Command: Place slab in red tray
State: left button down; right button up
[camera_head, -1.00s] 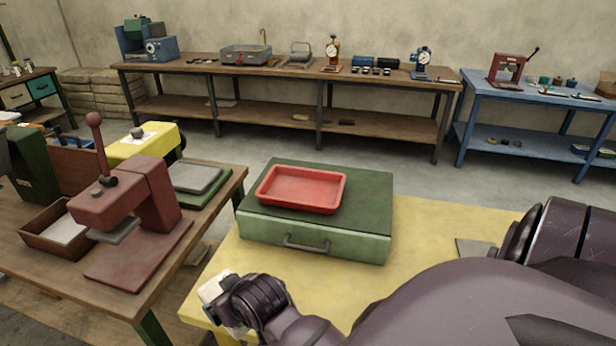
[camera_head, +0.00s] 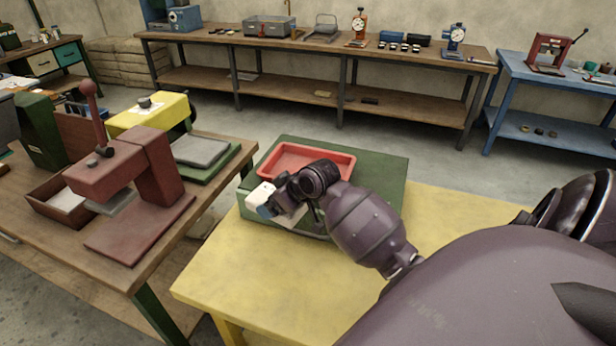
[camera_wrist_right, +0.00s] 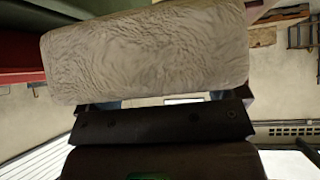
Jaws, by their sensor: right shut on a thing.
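A shallow red tray (camera_head: 318,158) lies on top of a green case (camera_head: 385,170) in the head view. My right arm covers the tray's near part. My right gripper (camera_head: 268,205) is in front of the tray, over the near edge of the case. In the right wrist view the slab (camera_wrist_right: 145,50) is large, with a wrinkled grey face and rounded edges. My left gripper is not in view.
The case stands on a yellow table (camera_head: 235,265), bare at its front. On the left, a wooden table holds a maroon press (camera_head: 140,180), a brown box (camera_head: 50,205) and a grey plate on a green base (camera_head: 205,165). A long workbench (camera_head: 220,42) stands behind.

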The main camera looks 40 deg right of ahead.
jog(key=w+d+r+n+y+b, duration=0.1)
jog(key=w+d+r, duration=0.1)
jog(key=d+r, duration=0.7)
jog(key=w+d+r+n+y+b, duration=0.1)
jog(key=w+d+r, duration=0.2)
jog(key=d+r, duration=0.65)
jog(key=shift+g, duration=0.3)
notch_tip(320, 180, down, 16)
jog(key=shift+s+r, duration=0.1)
jog(key=shift+r, duration=0.05)
jog(key=shift+d+f, duration=0.1)
jog(key=shift+f, duration=2.4)
jog(key=o, duration=0.8)
jog(key=shift+f, duration=0.1)
jog(key=shift+o, duration=0.9)
